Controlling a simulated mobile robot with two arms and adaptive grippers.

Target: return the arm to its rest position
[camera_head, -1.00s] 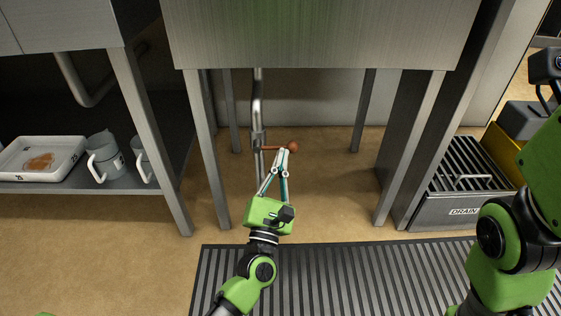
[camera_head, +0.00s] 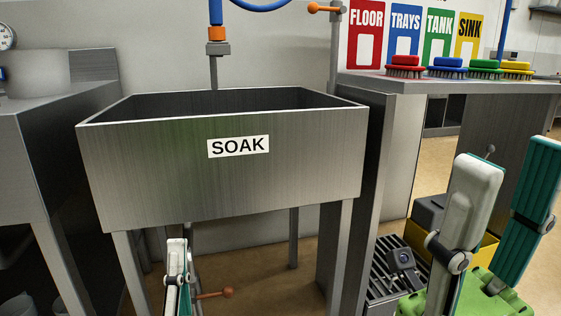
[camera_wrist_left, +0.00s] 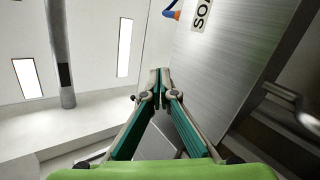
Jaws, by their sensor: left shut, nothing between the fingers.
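My left gripper (camera_head: 177,245) shows in the head view at the lower left of centre, pointing up in front of the soak sink (camera_head: 150,170). In the left wrist view its fingertips (camera_wrist_left: 160,80) meet with nothing between them, beside the sink's steel wall. My right gripper (camera_head: 513,155) is at the lower right of the head view, its two fingers spread apart and empty. The orange-brown lever (camera_head: 212,294) with a round knob lies under the sink, right of the left gripper and partly hidden by it.
A pipe with an orange fitting (camera_head: 216,34) hangs over the sink. An orange-knobbed handle (camera_head: 325,9) is on the upright pipe behind. Coloured brushes (camera_head: 484,67) stand on the right counter (camera_head: 450,87). A drain grate (camera_head: 385,265) and yellow bin (camera_head: 486,248) sit below. A steel counter (camera_head: 60,88) is at left.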

